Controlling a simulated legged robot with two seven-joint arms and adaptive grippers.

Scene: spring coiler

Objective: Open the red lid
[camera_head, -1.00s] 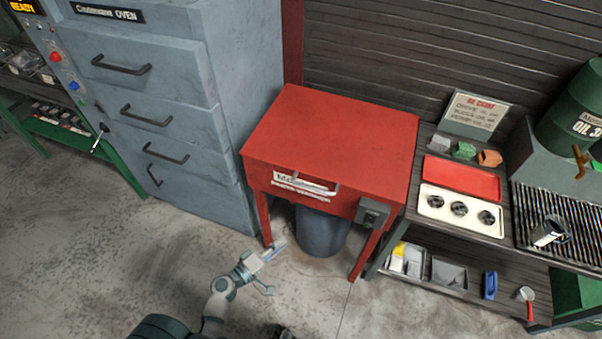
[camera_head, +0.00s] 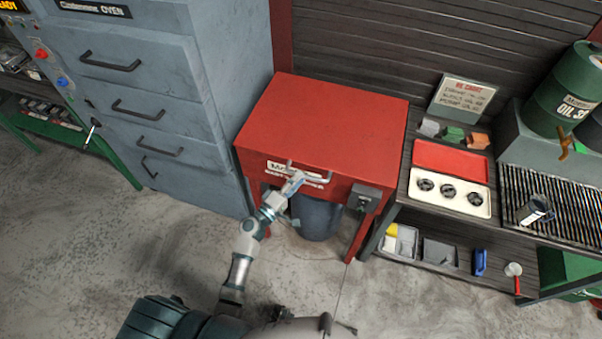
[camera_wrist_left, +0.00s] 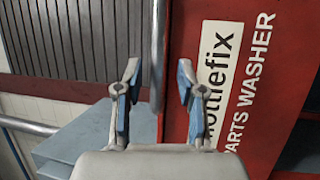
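The red lid (camera_head: 325,118) is the closed top of the red parts washer in the middle of the head view. A metal bar handle (camera_head: 322,181) runs across its front, beside the white label. My left gripper (camera_head: 293,184) is at the left part of the handle. In the left wrist view the left gripper (camera_wrist_left: 155,85) is open, with its blue-padded fingers apart. The handle bar (camera_wrist_left: 158,50) shows between the two fingers there, and neither finger is seen pressing on it. My right gripper is not clearly in view.
A grey drawer oven (camera_head: 150,90) stands close on the left. A workbench (camera_head: 400,190) with a red tray (camera_head: 451,160) and a green oil drum (camera_head: 566,97) is on the right. A dark bucket (camera_head: 318,216) stands under the washer. The floor in front is clear.

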